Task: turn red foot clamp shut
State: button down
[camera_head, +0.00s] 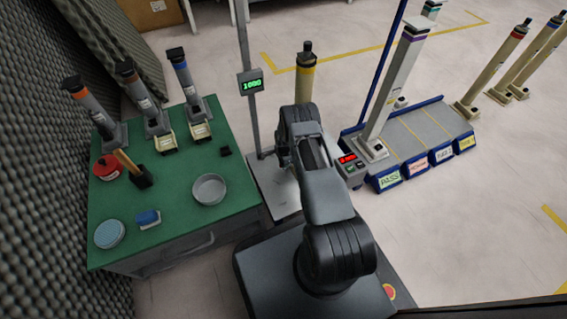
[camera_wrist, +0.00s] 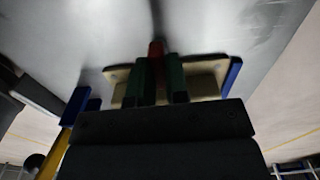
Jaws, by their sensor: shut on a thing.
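In the wrist view my gripper (camera_wrist: 160,78) has its two dark green fingers closed around a red part, which looks like the red foot clamp (camera_wrist: 157,48). The clamp stands in front of a beige plate (camera_wrist: 205,84) on a grey metal surface (camera_wrist: 230,40). Most of the clamp is hidden between the fingers, and I cannot tell how far it is turned. In the head view my arm hides the gripper and the clamp. A beige column with a yellow band (camera_head: 306,70) rises behind the arm.
A green table (camera_head: 165,215) at left holds columns, a metal bowl (camera_head: 209,190) and small items. A stand with a green display (camera_head: 250,84) rises left of my arm. A rack with blue-fronted lanes (camera_head: 425,128) is at right. Blue pieces (camera_wrist: 233,73) flank the plate.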

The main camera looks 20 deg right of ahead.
jog(key=shift+m, duration=0.3)
dwell(0.4)
jog(key=c, duration=1.1)
grip_release()
notch_tip(320, 180, up, 14)
jog(key=p, duration=0.6)
jog(key=shift+f, duration=0.1)
